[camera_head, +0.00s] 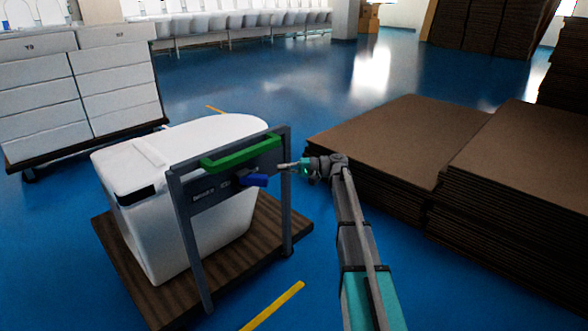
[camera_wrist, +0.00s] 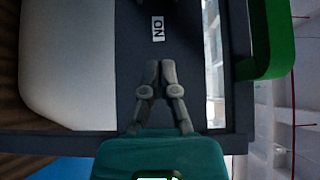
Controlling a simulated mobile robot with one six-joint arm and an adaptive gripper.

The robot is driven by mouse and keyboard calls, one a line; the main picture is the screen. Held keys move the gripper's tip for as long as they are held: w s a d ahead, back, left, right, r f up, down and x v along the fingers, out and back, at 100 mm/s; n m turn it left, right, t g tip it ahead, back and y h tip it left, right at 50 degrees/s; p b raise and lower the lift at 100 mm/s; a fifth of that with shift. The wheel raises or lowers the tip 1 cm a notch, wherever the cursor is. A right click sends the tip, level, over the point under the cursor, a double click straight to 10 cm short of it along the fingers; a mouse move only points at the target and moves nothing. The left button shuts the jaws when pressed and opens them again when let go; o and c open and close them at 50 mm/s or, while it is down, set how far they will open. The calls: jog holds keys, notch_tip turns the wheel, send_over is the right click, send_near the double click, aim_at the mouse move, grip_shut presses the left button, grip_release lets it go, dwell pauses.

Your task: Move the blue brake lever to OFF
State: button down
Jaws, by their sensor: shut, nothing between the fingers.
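The blue brake lever (camera_head: 255,180) sits on the dark grey crossbar panel (camera_head: 215,190) of the upright frame in the head view, below the green handle (camera_head: 235,156). It juts out from the panel. My gripper (camera_head: 279,167) is shut and empty, just right of the lever, near the frame's right post. In the wrist view my shut fingertips (camera_wrist: 160,66) point at the grey panel, close to a white label reading "ON" (camera_wrist: 157,28). I cannot make out the lever in the wrist view, nor tell whether the fingers touch the panel.
Brown stacked boards (camera_head: 400,140) lie close to the right of my arm. White boxes (camera_head: 90,95) stand at the left. Blue floor is open behind the cart.

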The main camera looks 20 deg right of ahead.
aim_at(254, 180)
jog(key=shift+s+a, duration=0.5)
jog(key=shift+a, duration=0.3)
jog(key=shift+s+a, duration=0.5)
jog(key=shift+a, duration=0.35)
jog(key=shift+s+a, duration=0.5)
jog(key=shift+a, duration=0.3)
jog(key=shift+s+d, duration=0.1)
jog(key=shift+d, duration=0.1)
jog(key=shift+s+t, duration=0.1)
jog(key=shift+t, duration=0.2)
